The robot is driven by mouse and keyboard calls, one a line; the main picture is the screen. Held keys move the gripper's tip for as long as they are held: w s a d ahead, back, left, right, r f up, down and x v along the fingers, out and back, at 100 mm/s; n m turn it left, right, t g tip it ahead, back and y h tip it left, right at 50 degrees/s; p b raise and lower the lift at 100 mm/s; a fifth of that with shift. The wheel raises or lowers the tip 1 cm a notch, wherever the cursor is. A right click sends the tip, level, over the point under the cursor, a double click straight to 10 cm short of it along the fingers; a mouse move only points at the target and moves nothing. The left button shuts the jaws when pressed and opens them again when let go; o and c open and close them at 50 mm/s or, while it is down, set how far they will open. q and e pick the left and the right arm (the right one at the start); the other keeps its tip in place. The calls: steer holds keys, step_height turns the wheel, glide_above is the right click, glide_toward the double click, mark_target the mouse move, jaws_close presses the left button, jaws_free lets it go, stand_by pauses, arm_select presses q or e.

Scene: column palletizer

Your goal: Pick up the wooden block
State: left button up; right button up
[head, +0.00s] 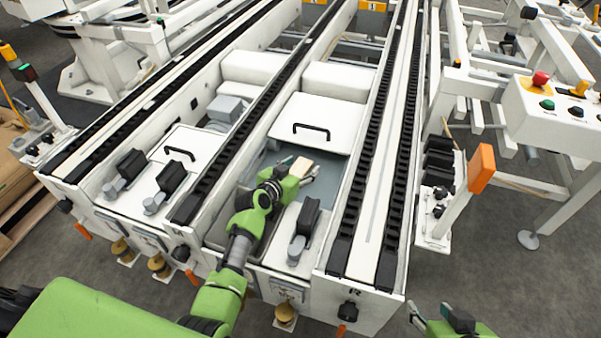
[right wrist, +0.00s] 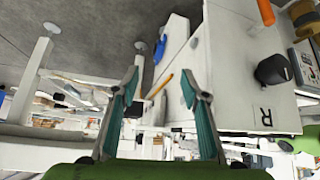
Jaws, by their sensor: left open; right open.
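The wooden block (head: 302,166) is a small, light tan piece in the grey recess between two conveyor rails, in the middle of the head view. My left gripper (head: 299,170) reaches over the recess and is open, with its fingers at either side of the block. Whether they touch it is too small to tell. My green wrist hides part of the recess. My right gripper (head: 437,314) is open and empty at the bottom edge of the head view. Its teal-padded fingers show spread apart in the right wrist view (right wrist: 160,92); the block is not in that view.
Black conveyor rails (head: 375,125) run along both sides of the recess. A white cover with a black handle (head: 311,131) lies just behind the block. A black-topped device (head: 304,228) stands to the right of my left forearm. An orange-ended post (head: 480,168) and control box (head: 560,115) stand at right.

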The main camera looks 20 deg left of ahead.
arm_select(q)
steer(key=c, duration=1.2)
steer(key=shift+c, duration=0.2)
